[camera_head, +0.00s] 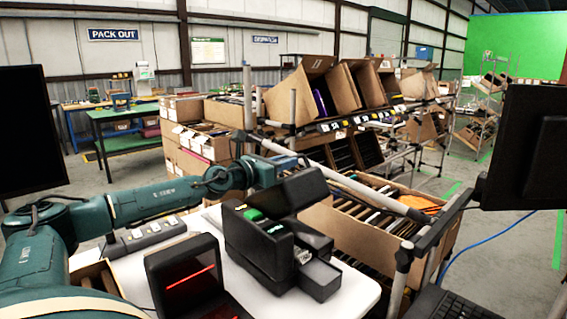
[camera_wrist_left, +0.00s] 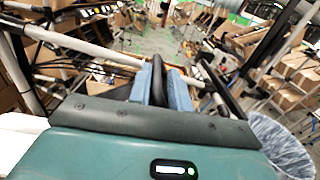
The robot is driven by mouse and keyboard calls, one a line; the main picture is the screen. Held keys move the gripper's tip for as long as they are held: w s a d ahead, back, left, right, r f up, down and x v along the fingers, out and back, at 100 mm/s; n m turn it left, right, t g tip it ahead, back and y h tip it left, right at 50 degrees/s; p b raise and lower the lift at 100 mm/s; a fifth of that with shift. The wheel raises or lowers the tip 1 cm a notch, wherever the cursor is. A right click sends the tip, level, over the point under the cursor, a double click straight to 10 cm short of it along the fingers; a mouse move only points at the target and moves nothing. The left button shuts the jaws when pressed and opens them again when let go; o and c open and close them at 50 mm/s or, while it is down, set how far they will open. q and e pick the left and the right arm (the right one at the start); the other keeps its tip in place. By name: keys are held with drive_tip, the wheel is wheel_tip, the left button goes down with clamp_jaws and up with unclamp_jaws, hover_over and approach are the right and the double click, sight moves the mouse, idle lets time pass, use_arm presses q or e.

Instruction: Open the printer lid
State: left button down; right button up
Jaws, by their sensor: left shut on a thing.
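The black printer (camera_head: 258,240) stands on the white table, with green lit parts on its top and a black piece sticking out at its front right. Its black lid (camera_head: 297,190) is raised and tilted above the body. My left gripper (camera_head: 283,161) is at the lid's far upper edge, partly hidden behind it. In the left wrist view the blue finger pads of my left gripper (camera_wrist_left: 166,88) are closed on a thin dark edge (camera_wrist_left: 158,72), which appears to be the lid. My right gripper is not in view.
A black scanner with red lines (camera_head: 185,278) stands left of the printer on the white table (camera_head: 345,290). A grey button strip (camera_head: 145,236) lies behind it. A rack with a carton (camera_head: 340,228) is close on the right, and monitors (camera_head: 525,150) flank the view.

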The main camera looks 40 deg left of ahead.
use_arm(q)
drive_tip(key=shift+a, duration=0.15)
drive_tip(key=shift+a+r+n, duration=0.1)
drive_tip(key=shift+a+n, duration=0.2)
drive_tip(key=shift+a, duration=0.1)
drive_tip(key=w+a+r+n+p, duration=0.1)
drive_tip(key=a+r+n, duration=0.1)
drive_tip(key=a+n, duration=0.5)
drive_tip(key=a, duration=0.4)
drive_tip(key=shift+a+r+p, duration=0.3)
drive_tip(key=shift+a+p, duration=0.05)
drive_tip(key=shift+a, duration=0.05)
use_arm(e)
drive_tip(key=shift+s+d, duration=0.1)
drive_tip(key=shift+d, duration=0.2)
use_arm(q)
drive_tip(key=c, duration=1.5)
unclamp_jaws()
drive_tip(key=shift+a+f, duration=0.1)
drive_tip(key=shift+c, duration=0.2)
drive_tip(key=shift+o, duration=0.3)
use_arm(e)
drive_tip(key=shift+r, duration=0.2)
